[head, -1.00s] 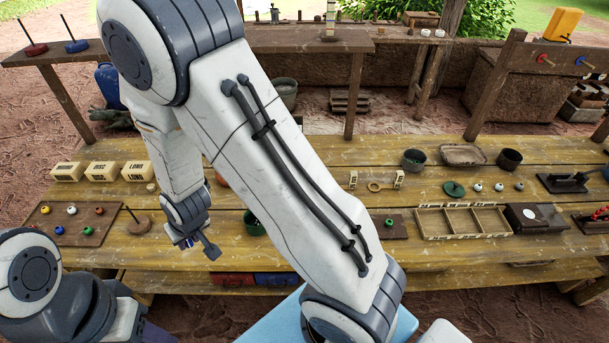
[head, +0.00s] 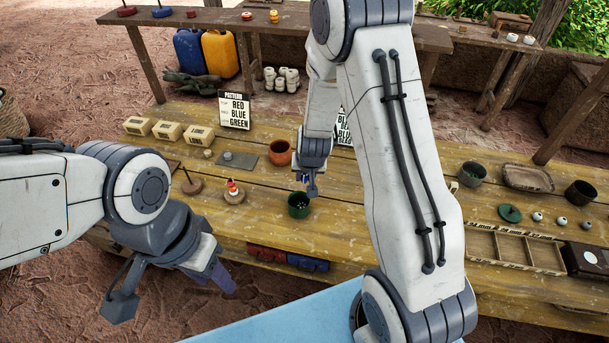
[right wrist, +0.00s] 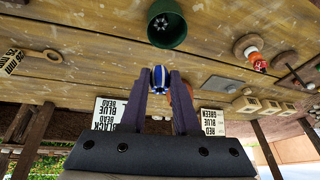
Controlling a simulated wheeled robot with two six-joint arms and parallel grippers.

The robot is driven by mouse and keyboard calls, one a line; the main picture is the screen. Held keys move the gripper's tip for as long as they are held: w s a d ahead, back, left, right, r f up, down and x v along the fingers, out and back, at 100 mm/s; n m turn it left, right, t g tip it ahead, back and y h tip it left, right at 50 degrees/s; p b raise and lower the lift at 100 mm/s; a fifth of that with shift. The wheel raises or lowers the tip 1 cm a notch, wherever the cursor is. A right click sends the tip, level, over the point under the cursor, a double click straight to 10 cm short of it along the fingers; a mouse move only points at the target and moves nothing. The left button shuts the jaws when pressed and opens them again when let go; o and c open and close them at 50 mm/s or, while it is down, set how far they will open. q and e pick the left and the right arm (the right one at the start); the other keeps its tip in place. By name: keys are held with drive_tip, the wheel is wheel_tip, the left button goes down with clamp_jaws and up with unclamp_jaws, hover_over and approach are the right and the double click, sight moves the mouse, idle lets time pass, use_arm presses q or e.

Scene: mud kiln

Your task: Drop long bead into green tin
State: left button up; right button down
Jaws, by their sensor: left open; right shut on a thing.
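The long bead (right wrist: 160,78) is blue with white stripes and sits between the fingertips of my right gripper (right wrist: 160,84). In the head view my right gripper (head: 309,186) hangs just above and behind the green tin (head: 299,205). The green tin stands upright on the table, and in the right wrist view the tin (right wrist: 167,24) is just beyond the bead, apart from it. Small pale things show inside it. My left gripper (head: 170,292) is open and empty at the lower left, in front of the table edge.
Label cards (head: 235,110) stand behind. A divided tray (head: 515,250) lies right. Table around the tin is clear.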

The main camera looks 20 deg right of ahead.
sight(305, 182)
wheel_tip(305, 182, down, 4)
drive_tip(key=b, duration=0.2)
drive_tip(key=shift+r+b, duration=0.15)
drive_tip(key=shift+b, duration=0.25)
drive_tip(key=c, duration=0.6)
unclamp_jaws()
drive_tip(key=shift+o, duration=0.2)
drive_tip(key=p+v, duration=0.5)
drive_tip(key=v, duration=0.5)
drive_tip(key=shift+r, duration=0.2)
